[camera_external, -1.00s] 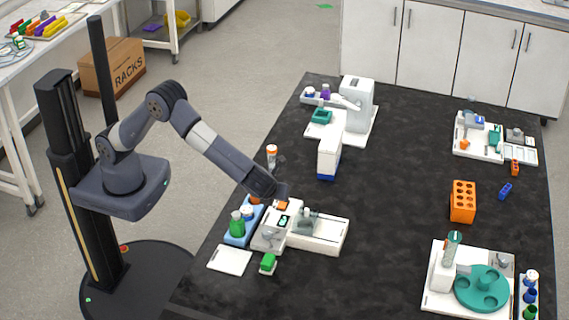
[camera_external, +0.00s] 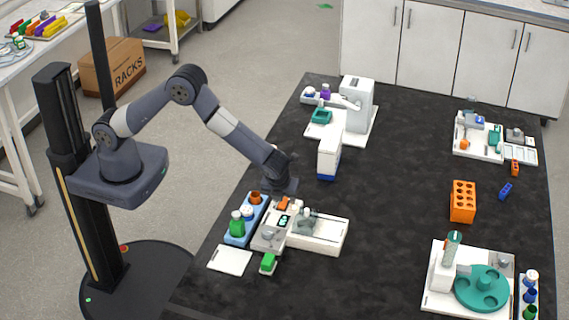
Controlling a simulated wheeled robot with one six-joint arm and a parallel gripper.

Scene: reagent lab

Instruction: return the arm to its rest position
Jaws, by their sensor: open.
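My arm reaches from its column at the left over the near-left corner of the dark table (camera_external: 390,215). My gripper (camera_external: 282,187) points down, just above and behind the white device (camera_external: 270,238) and the blue rack (camera_external: 235,236). It is small in the view and I see nothing held in it. The blue rack holds a green-capped bottle (camera_external: 237,225), a white-capped one and an orange-capped one (camera_external: 255,198).
A white instrument (camera_external: 356,103) stands behind the gripper. An orange rack (camera_external: 462,203) and a teal carousel (camera_external: 480,290) are at the right. A white tray (camera_external: 478,152) sits at the back right. The table's middle is clear.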

